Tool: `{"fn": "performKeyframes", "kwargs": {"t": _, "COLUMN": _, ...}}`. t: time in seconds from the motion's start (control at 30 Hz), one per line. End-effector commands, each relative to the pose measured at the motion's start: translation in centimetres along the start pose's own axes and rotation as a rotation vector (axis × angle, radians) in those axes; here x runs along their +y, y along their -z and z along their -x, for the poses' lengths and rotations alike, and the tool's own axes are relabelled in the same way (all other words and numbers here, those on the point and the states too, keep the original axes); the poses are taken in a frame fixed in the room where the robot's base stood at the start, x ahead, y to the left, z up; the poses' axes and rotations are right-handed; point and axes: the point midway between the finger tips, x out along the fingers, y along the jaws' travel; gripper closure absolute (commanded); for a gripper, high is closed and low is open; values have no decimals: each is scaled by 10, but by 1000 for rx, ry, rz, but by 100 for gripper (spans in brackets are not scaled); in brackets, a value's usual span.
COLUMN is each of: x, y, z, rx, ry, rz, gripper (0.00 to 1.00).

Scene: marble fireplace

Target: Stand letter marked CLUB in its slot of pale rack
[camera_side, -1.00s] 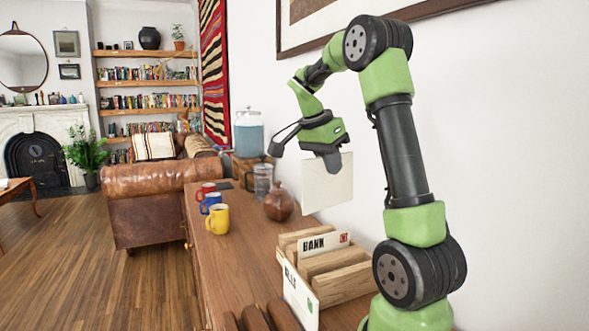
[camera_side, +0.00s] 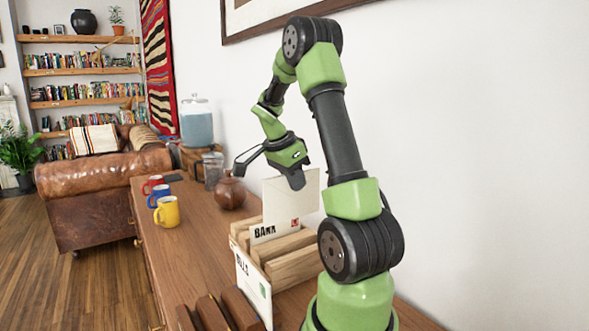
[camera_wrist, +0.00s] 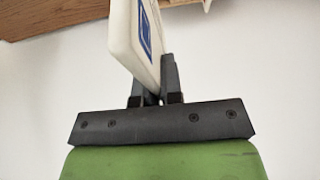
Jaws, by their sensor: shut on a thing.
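My gripper (camera_side: 297,180) is shut on the top of a plain cream letter (camera_side: 283,203). The letter hangs upright over the pale wooden rack (camera_side: 293,268). Its lower part is partly hidden behind the letter marked BANK (camera_side: 266,232), so I cannot tell whether it touches the rack. No word is readable on the held letter. In the wrist view, the letter (camera_wrist: 122,35) stands edge-on between the fingers (camera_wrist: 156,82) with blue print on one face. BANK stands in a rear part of the rack; another letter (camera_side: 252,283), its word unclear, stands at the front.
Red, blue and yellow (camera_side: 167,212) mugs stand on the wooden sideboard (camera_side: 190,262), left of a round brown pot (camera_side: 230,193). A glass jar and drink dispenser (camera_side: 196,125) are behind. Dark wooden bars (camera_side: 212,312) lie at the front. The wall is close on the right.

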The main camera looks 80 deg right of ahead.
Motion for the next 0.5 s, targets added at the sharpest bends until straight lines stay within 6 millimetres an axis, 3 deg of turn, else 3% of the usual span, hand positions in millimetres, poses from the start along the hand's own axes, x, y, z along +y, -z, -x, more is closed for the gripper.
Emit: {"fn": "performKeyframes", "kwargs": {"t": 0.5, "x": 0, "y": -22, "z": -52, "rx": 0, "ry": -2, "rz": 1, "gripper": 100}}
